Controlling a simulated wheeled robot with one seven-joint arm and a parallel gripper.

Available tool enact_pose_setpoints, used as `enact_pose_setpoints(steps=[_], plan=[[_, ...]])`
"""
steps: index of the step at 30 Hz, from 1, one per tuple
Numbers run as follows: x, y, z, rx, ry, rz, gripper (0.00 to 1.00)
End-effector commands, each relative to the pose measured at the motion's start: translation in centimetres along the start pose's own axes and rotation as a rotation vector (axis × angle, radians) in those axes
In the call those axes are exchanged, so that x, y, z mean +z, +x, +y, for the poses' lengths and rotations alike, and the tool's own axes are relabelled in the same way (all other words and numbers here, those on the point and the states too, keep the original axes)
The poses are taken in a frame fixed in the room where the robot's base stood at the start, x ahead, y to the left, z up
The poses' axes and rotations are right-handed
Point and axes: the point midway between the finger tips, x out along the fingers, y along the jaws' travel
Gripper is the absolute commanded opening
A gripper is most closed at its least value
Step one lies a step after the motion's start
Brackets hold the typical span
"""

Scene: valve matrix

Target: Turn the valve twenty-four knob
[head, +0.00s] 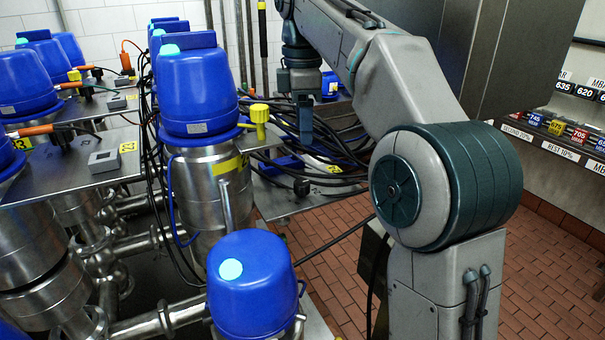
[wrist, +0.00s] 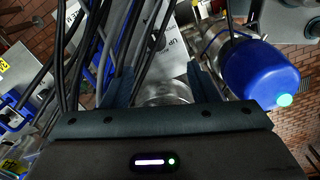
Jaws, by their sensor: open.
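No number 24 can be read in either view, so I cannot tell which knob is the valve twenty-four knob. In the head view my gripper (head: 305,122) points down at the back centre, above black cables. A yellow knob (head: 259,116) stands to its left beside a blue-capped steel valve (head: 194,95). A small black knob (head: 301,187) sits on a metal plate below the gripper. In the wrist view my gripper (wrist: 158,75) is open. A round metal piece (wrist: 166,92) shows between its fingers, partly hidden by the gripper body; contact cannot be told.
Another blue-capped valve (head: 250,285) stands in front, and several more fill the left. Loose black cables (wrist: 75,60) run close to the left finger in the wrist view. A blue cap (wrist: 258,75) is to the right. Brick floor (head: 545,260) is open at right.

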Motion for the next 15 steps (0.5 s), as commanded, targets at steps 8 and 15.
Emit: enact_pose_setpoints(steps=[8,15], plan=[[-0.3,-0.9,1.1,-0.02,-0.131,0.017,0.54],[-0.3,2.1,1.0,-0.023,-0.134,0.016,0.54]])
